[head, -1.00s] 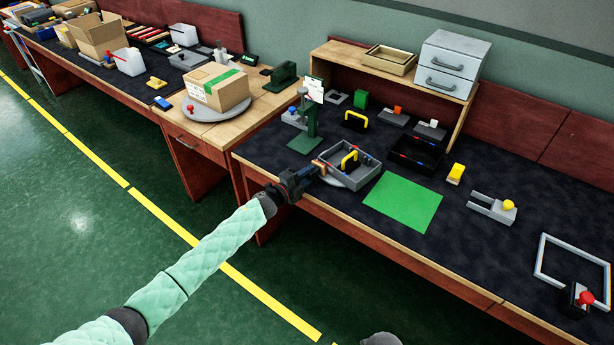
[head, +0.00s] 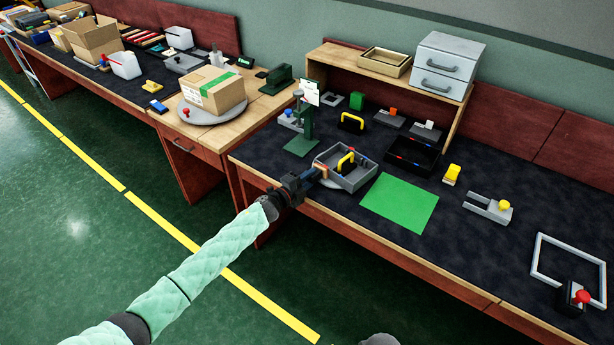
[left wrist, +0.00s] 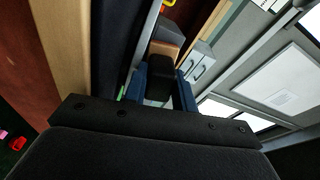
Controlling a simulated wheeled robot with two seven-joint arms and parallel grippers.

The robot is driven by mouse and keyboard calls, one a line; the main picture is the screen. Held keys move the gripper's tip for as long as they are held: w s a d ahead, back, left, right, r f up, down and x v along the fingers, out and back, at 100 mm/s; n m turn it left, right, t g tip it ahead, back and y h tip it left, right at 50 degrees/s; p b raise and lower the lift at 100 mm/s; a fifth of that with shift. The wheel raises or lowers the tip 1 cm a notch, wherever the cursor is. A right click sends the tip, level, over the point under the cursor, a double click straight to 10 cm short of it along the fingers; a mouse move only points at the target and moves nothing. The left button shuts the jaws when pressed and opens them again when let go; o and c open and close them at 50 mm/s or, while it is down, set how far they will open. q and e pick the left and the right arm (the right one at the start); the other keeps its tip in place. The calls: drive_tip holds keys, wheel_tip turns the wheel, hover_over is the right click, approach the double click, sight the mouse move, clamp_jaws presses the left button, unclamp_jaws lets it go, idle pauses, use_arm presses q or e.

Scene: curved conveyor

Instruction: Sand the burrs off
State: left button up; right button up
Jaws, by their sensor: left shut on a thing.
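A grey open tray (head: 357,184) stands near the front edge of the dark bench top, on a round grey disc mostly hidden beneath it. A block with a yellow handle (head: 346,162) is in it. My left gripper (head: 314,176) is at the tray's left front side, shut on a small block with a brownish face (head: 322,171). In the left wrist view the blue fingers are on either side of this dark block (left wrist: 158,87). I cannot tell whether it touches the tray wall. My right gripper is not in view.
A green mat (head: 400,203) lies right of the tray. A dark tray (head: 428,165) with red and blue marks is behind it. A dark green stand (head: 301,145) is close behind my gripper. A grey frame (head: 537,258) lies far right.

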use_arm(q)
drive_tip(key=shift+s+d+p, duration=0.3)
drive_tip(key=shift+s+d, duration=0.55)
drive_tip(key=shift+s, duration=0.05)
drive_tip(key=shift+w, duration=0.1)
drive_tip(key=shift+w+a+r+b, duration=0.1)
drive_tip(key=shift+w+a+b, duration=0.35)
drive_tip(key=shift+w+a, duration=0.95)
drive_tip(key=shift+w+d, duration=0.1)
drive_tip(key=shift+d, duration=0.05)
drive_tip(key=shift+p+v, duration=0.55)
drive_tip(key=shift+v, duration=2.45)
